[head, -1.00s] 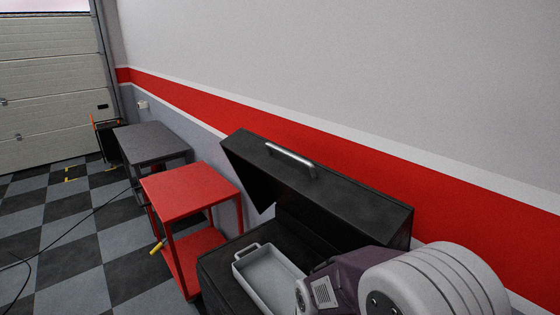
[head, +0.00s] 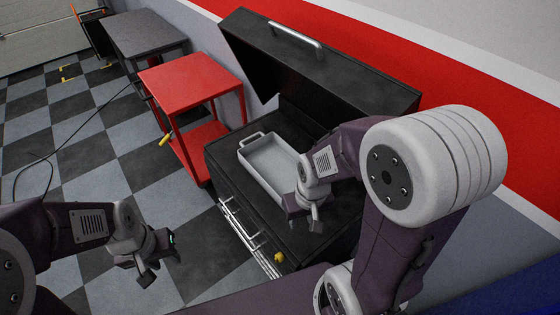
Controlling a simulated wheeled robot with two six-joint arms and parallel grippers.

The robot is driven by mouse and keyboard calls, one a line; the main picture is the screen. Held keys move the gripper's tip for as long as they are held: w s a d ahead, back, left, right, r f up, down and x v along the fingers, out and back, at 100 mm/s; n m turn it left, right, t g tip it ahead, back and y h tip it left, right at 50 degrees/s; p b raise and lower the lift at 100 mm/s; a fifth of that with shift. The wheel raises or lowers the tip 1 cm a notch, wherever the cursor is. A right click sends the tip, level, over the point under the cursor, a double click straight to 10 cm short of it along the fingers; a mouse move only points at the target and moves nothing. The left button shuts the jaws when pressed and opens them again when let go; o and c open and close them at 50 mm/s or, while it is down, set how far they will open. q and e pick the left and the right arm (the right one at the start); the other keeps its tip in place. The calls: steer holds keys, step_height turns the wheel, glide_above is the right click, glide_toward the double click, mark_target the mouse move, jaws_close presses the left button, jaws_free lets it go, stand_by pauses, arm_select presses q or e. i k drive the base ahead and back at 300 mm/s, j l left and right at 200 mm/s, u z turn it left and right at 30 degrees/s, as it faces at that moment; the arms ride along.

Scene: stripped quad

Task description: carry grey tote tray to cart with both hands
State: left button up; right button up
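The grey tote tray (head: 262,172) lies on the black top of a chest with a raised lid. Its far handle (head: 252,139) shows; its near end is hidden behind my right gripper. My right gripper (head: 309,218) is over the near end of the tray; I cannot tell whether it touches it. My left gripper (head: 147,272) is above the floor at the lower left, well apart from the tray, with its fingers spread and nothing between them. The red cart (head: 190,82) stands beyond the chest to the left, with a bare top and a lower shelf.
The black chest (head: 222,170) has a raised lid (head: 320,75) behind the tray and bar handles on its front. A dark grey table (head: 142,32) stands past the cart. A cable lies on the checkered floor (head: 95,160), which is otherwise largely clear.

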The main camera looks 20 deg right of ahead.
mark_target(187, 77)
steer(key=j+z, duration=0.4)
steer(key=j, duration=0.2)
steer(key=j+z, duration=0.35)
steer(key=j, duration=0.25)
steer(key=i+j+z, duration=0.3)
steer(key=j+z, duration=0.3)
steer(key=i+j+z, duration=0.15)
steer(key=j+z, duration=0.2)
steer(key=i+j+z, duration=0.1)
steer(key=j+z, duration=0.2)
steer(key=i+j+z, duration=0.3)
